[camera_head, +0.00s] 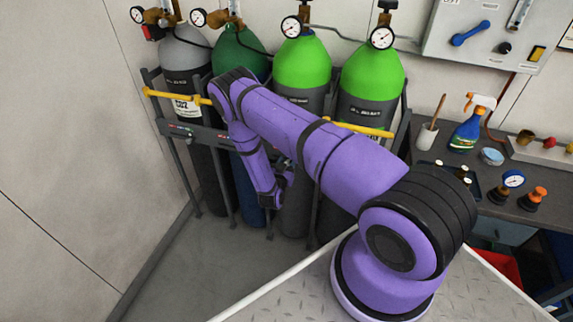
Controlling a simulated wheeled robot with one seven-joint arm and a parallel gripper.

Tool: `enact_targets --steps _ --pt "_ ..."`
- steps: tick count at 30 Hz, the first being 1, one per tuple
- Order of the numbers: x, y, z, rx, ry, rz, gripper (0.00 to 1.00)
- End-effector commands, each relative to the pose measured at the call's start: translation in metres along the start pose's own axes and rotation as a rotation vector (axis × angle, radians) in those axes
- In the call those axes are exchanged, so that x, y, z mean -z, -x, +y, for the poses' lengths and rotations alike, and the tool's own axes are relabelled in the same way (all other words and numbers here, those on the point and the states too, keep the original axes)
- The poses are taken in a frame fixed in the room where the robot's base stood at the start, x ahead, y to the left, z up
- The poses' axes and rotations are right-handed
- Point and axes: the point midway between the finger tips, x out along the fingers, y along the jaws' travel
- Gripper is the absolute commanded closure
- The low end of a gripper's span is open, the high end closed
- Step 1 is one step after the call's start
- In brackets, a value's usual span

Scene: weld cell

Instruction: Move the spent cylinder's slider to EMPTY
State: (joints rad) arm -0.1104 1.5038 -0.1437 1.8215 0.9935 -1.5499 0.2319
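Several gas cylinders stand upright in a dark rack (172,129) against the back wall. From left they are a grey-topped cylinder (183,52), a dark green-topped cylinder (240,52), and two bright green-topped cylinders (301,63) (372,75). The front rail under the grey cylinder carries a small coloured label strip (180,129), too small to read. My purple arm hides the rail farther right, so I cannot make out any slider or which cylinder is spent. My gripper (284,172) is a small dark shape low in front of the cylinders, and its fingers are unclear.
A yellow bar (168,95) crosses the cylinders. Gauges, including one at the far left (137,14), sit on top. At right, a bench (480,205) holds a spray bottle (468,124), a cup (427,136) and gauges. Floor at left (195,265) is clear.

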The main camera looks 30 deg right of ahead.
Motion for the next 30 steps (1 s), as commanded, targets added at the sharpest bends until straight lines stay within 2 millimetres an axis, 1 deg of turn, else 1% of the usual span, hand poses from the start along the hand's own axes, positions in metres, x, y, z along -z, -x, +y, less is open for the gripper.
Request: enact_targets --steps 1,2,3,5,6,11,14,18,20,28,29,30 --pt "0.000 0.000 0.000 0.000 0.000 0.000 0.69" --pt "0.000 0.000 0.000 0.000 0.000 0.000 0.75" --pt "0.000 0.000 0.000 0.000 0.000 0.000 0.85" --pt "0.000 0.000 0.000 0.000 0.000 0.000 0.98" --pt "0.000 0.000 0.000 0.000 0.000 0.000 1.00" --pt "0.000 0.000 -0.004 0.001 -0.001 0.000 1.00" --pt "0.000 0.000 -0.017 0.003 -0.002 0.001 1.00" --pt "0.000 0.001 -0.042 0.004 -0.003 0.001 1.00" --pt "0.000 0.001 -0.049 0.003 -0.002 -0.001 1.00" --pt "0.000 0.001 -0.052 0.004 -0.002 -0.002 1.00" --pt "0.000 0.001 -0.052 0.005 -0.003 -0.002 0.69" --pt "0.000 0.001 -0.052 0.005 -0.003 -0.002 0.60"
